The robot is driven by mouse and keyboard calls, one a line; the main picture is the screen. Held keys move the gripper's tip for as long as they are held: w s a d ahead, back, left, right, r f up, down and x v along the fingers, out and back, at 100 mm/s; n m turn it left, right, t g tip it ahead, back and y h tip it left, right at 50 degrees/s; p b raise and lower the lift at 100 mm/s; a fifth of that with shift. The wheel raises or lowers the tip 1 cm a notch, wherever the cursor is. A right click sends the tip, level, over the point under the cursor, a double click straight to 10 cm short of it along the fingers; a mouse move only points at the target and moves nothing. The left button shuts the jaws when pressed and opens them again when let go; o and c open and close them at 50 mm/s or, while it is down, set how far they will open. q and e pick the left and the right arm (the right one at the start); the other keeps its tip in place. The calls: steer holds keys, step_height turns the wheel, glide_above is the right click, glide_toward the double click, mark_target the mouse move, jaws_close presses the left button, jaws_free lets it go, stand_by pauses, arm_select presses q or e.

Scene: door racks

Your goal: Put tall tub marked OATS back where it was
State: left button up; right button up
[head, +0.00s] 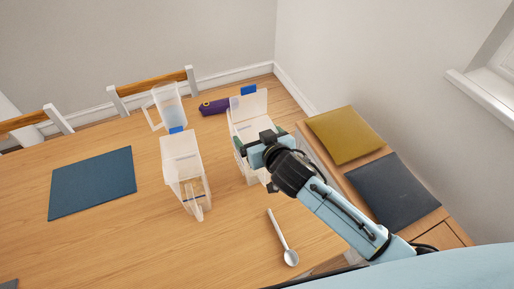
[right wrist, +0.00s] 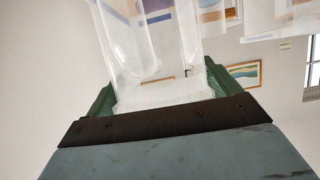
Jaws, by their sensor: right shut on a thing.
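A clear tub (head: 250,106) with its flap up and a blue tab stands at the far right of the wooden table. My right gripper (head: 257,147) reaches it from the near right side and is shut on it. In the right wrist view, the green fingers (right wrist: 168,96) have translucent plastic of the tub (right wrist: 160,92) between them. A second clear tub (head: 181,147), also with a raised flap and a blue tab, stands to the left, apart from the gripper. I cannot read OATS on either one. My left gripper is not in view.
A purple object (head: 213,107) lies behind the tubs. A spoon (head: 283,240) lies in front. A blue mat (head: 92,184) is on the left. A side cabinet at right bears an olive mat (head: 345,134) and a dark mat (head: 392,190).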

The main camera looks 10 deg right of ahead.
steer(key=shift+f+b, duration=0.3)
steer(key=shift+f, duration=1.7)
steer(key=o, duration=1.5)
steer(key=v, duration=1.2)
